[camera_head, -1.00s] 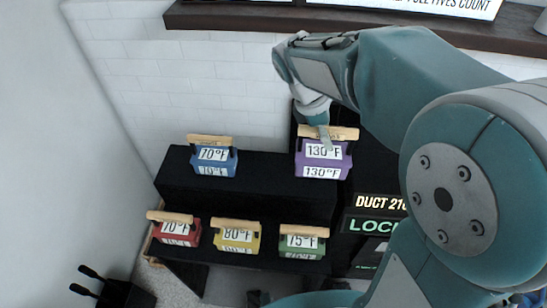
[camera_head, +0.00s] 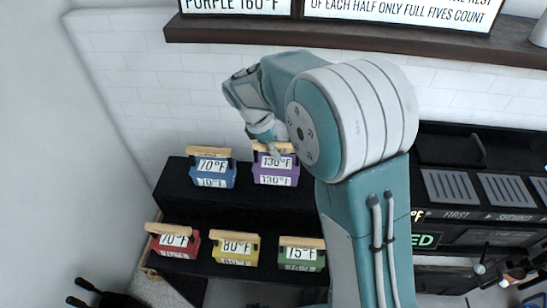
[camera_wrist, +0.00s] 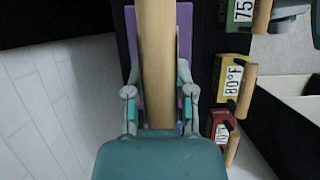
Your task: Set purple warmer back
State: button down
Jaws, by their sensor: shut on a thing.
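The purple warmer (camera_head: 275,172), labelled 130°F with a wooden handle on top, is upright at the upper black shelf, right of the blue warmer (camera_head: 212,175). My gripper (camera_head: 270,146) is at its handle, coming from above. In the wrist view my gripper (camera_wrist: 158,105) has its fingers on both sides of the wooden handle and is shut on it, with purple body (camera_wrist: 132,45) showing beside it. I cannot tell whether the warmer's bottom touches the shelf. Part of the handle is hidden by my arm.
The red (camera_head: 174,242), yellow (camera_head: 235,249) and green (camera_head: 300,255) warmers stand on the lower black shelf. A white tiled wall (camera_head: 130,100) is behind. A dark ledge with signs (camera_head: 240,33) runs above. Black trays (camera_head: 450,188) lie to the right of my arm.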

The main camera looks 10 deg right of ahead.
aim_at(274, 161)
jog(key=shift+w+a+f, duration=0.15)
jog(key=shift+f, duration=0.85)
jog(key=shift+w+a+f, duration=0.15)
jog(key=shift+f, duration=0.8)
jog(key=shift+c, duration=2.3)
grip_release()
jog(key=shift+d+f, duration=0.1)
jog(key=shift+f, duration=0.05)
jog(key=v, duration=1.2)
jog(key=s+d+r+m+t+y, duration=0.1)
jog(key=s+d+r+m+y, duration=0.1)
jog(key=s+d+r+m, duration=0.3)
jog(key=s+d+m+t+y, duration=0.1)
jog(key=s+d+m, duration=0.2)
jog(key=s, duration=0.3)
jog(key=s+d+m+t, duration=0.2)
jog(key=s+d+m, duration=0.1)
jog(key=s, duration=0.4)
jog(key=s+d+r+m+t+y, duration=0.1)
jog(key=s+d+m+t, duration=0.1)
jog(key=s, duration=0.5)
jog(key=d+m, duration=0.1)
jog(key=m, duration=0.1)
jog(key=shift+d+m+y, duration=0.3)
jog(key=shift+m, duration=0.1)
